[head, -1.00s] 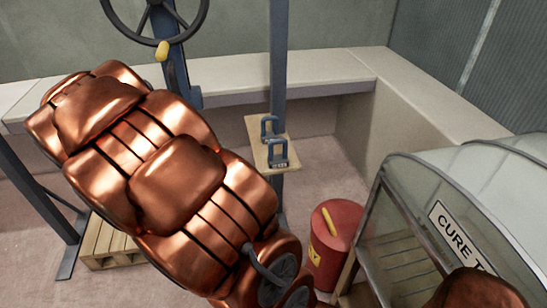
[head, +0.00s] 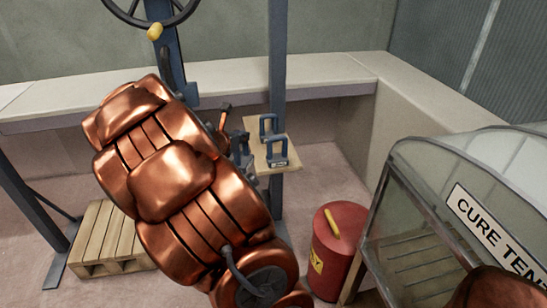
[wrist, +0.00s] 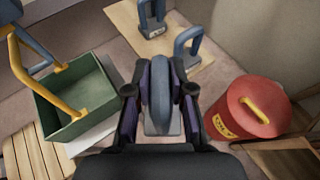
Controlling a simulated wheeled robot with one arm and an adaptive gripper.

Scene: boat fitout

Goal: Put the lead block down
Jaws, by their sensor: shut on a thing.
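My gripper (wrist: 160,90) is shut on the blue looped handle of a lead block (wrist: 160,72). The block's grey body shows below the handle, between the fingers, and its underside is hidden. In the head view my gripper (head: 242,150) shows only partly behind my copper arm, just left of a small wooden shelf (head: 262,160). Two other blue-handled blocks stand on that shelf, a rear one (head: 268,126) and a front one (head: 277,152). In the wrist view the shelf (wrist: 150,48) lies ahead of the held block. Whether that block touches anything beneath is unclear.
A green open bin (wrist: 78,112) with yellow bars over it lies left of my gripper. A red drum (head: 336,250) with a yellow handle stands at right, beside the glazed cure tent (head: 405,200). A wooden pallet (head: 105,240) is at lower left. A blue post rises behind the shelf.

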